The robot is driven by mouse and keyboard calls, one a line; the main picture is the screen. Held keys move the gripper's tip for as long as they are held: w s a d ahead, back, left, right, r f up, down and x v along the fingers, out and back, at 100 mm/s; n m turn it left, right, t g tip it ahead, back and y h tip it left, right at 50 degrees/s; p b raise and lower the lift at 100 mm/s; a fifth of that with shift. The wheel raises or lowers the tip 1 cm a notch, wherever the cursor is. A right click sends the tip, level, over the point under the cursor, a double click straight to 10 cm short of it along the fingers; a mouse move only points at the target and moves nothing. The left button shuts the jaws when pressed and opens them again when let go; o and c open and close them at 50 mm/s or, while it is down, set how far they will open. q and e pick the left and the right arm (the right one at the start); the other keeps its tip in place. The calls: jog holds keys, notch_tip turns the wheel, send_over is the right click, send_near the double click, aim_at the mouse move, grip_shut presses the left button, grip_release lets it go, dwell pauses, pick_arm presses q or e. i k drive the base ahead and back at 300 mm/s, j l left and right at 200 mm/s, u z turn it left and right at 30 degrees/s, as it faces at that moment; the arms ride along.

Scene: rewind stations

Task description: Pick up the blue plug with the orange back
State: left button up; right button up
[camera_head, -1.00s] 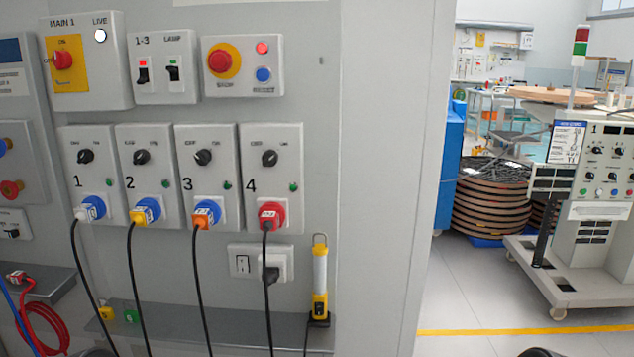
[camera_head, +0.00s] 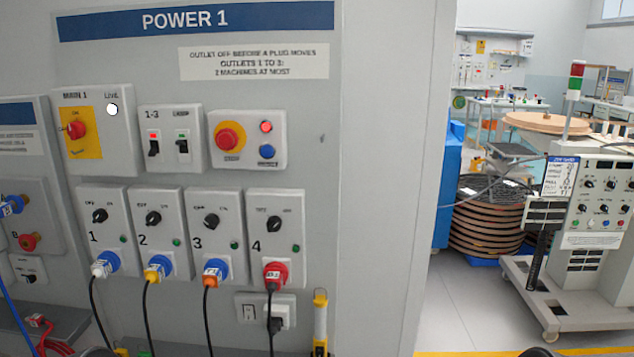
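The blue plug with the orange back (camera_head: 211,275) sits in outlet 3 of the POWER 1 panel, with a black cable hanging from it. The outlet 3 box (camera_head: 212,235) has a black rotary knob (camera_head: 211,221) above the plug and a green lamp beside it. Neither of my grippers shows in the view. Dark rounded shapes at the bottom edge are too cut off to tell what they are.
Beside it are a white-backed plug (camera_head: 103,266) in outlet 1, a yellow-backed plug (camera_head: 154,271) in outlet 2 and a red plug (camera_head: 276,274) in outlet 4. A yellow work lamp (camera_head: 320,320) hangs lower right. A wheeled machine (camera_head: 590,230) stands right, across open floor.

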aim_at(213, 275)
jog(key=j+z, duration=0.15)
jog(key=z, duration=0.25)
jog(key=j+z, duration=0.2)
jog(key=z, duration=0.15)
jog(key=j+z, duration=0.2)
jog(key=z, duration=0.2)
jog(key=j+z, duration=0.2)
jog(key=z, duration=0.2)
jog(key=k+j+z, duration=0.1)
jog(key=j, duration=0.35)
jog(key=k+j+z, duration=0.1)
jog(key=j, duration=0.3)
jog(key=k+j+z, duration=0.1)
jog(key=k+j, duration=0.15)
jog(key=j, duration=0.15)
jog(key=k+j+z, duration=0.1)
jog(key=j, duration=0.3)
jog(key=k, duration=0.1)
